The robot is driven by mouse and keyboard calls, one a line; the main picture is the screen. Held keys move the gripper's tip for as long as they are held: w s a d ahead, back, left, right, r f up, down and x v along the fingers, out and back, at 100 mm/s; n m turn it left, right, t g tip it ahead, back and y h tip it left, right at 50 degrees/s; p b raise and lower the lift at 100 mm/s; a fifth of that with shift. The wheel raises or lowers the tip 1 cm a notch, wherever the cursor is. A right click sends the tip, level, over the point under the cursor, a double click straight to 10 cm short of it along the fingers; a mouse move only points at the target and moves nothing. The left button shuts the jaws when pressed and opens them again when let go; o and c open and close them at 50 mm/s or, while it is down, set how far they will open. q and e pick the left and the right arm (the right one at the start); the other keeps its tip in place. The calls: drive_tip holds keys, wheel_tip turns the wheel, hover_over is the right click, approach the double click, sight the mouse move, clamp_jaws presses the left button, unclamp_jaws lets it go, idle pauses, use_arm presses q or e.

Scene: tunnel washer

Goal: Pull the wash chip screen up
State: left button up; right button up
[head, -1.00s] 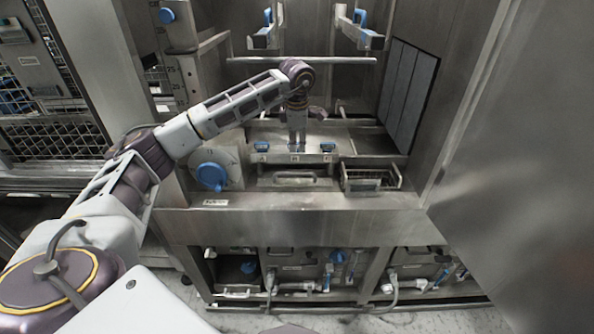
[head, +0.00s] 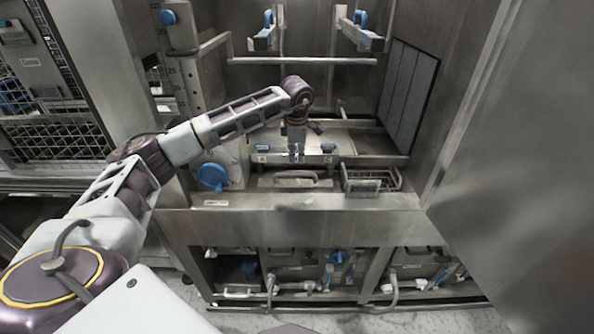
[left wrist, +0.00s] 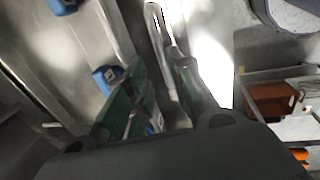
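The wash chip screen appears to be the flat grey panel with a bar handle (head: 296,177), low in the middle of the washer bay in the head view. My left gripper (head: 297,157) points down just behind this handle, above the steel ledge with the blue knobs. In the left wrist view its two green fingers (left wrist: 160,98) stand apart, with a gap between them. A pale looped handle (left wrist: 158,30) shows just beyond the fingertips, and I cannot tell if they touch it. My right gripper is in neither view.
A wire basket (head: 371,182) sits right of the panel. A horizontal bar (head: 345,61) crosses above my wrist. A big blue dial (head: 212,176) is at the left, and a steel panel (head: 520,190) closes the right.

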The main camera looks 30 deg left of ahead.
sight(297, 174)
use_arm(q)
drive_tip(key=f, duration=0.3)
drive_tip(key=w+f, duration=0.1)
drive_tip(key=f, duration=0.2)
drive_tip(key=a+f+p, duration=0.1)
drive_tip(key=f, duration=0.2)
drive_tip(key=shift+w, duration=0.25)
drive_tip(key=shift+c, duration=0.5)
clamp_jaws()
